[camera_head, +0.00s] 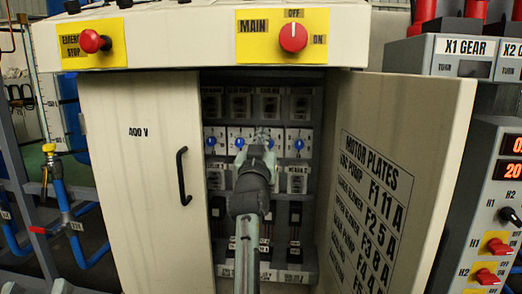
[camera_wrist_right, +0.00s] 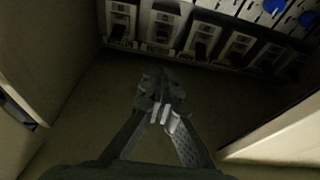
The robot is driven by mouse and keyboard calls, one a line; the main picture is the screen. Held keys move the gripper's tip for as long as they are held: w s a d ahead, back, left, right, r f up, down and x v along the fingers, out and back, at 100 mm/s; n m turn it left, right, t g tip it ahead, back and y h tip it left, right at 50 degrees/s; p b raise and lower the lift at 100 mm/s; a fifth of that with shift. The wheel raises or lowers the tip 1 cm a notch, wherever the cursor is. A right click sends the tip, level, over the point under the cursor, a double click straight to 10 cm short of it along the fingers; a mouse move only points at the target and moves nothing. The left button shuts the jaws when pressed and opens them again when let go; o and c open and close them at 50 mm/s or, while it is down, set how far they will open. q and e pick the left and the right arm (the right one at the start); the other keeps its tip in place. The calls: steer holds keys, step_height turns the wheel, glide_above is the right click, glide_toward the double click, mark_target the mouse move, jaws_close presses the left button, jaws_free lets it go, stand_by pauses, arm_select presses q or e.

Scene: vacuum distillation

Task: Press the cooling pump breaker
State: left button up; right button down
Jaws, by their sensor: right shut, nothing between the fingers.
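The cabinet marked 400 V (camera_head: 140,130) has its right door open, showing rows of breakers and switches inside. My right arm reaches into it from below, with the right gripper (camera_head: 260,152) in front of the row with blue knobs (camera_head: 298,144) and hiding part of it. In the right wrist view the right gripper (camera_wrist_right: 160,85) is shut and empty, its fingers together. A row of breakers with dark levers (camera_wrist_right: 162,28) runs along the top there, apart from the fingertips. The small labels are not readable, so I cannot tell which is the cooling pump breaker. My left gripper is not in view.
The open door (camera_head: 390,170) with the motor plates list stands to the right of my arm. The closed left door has a black handle (camera_head: 183,176). Above are the emergency stop (camera_head: 92,41) and the red main switch (camera_head: 293,37). A control panel (camera_head: 492,215) stands at right.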

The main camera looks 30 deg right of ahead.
arm_select(q)
steer(key=shift+s+a+r+t+b, duration=0.25)
steer(key=shift+a+r+t+b, duration=0.05)
steer(key=shift+r+t, duration=0.35)
arm_select(e)
steer(key=s+a+f, duration=0.2)
steer(key=shift+s, duration=0.3)
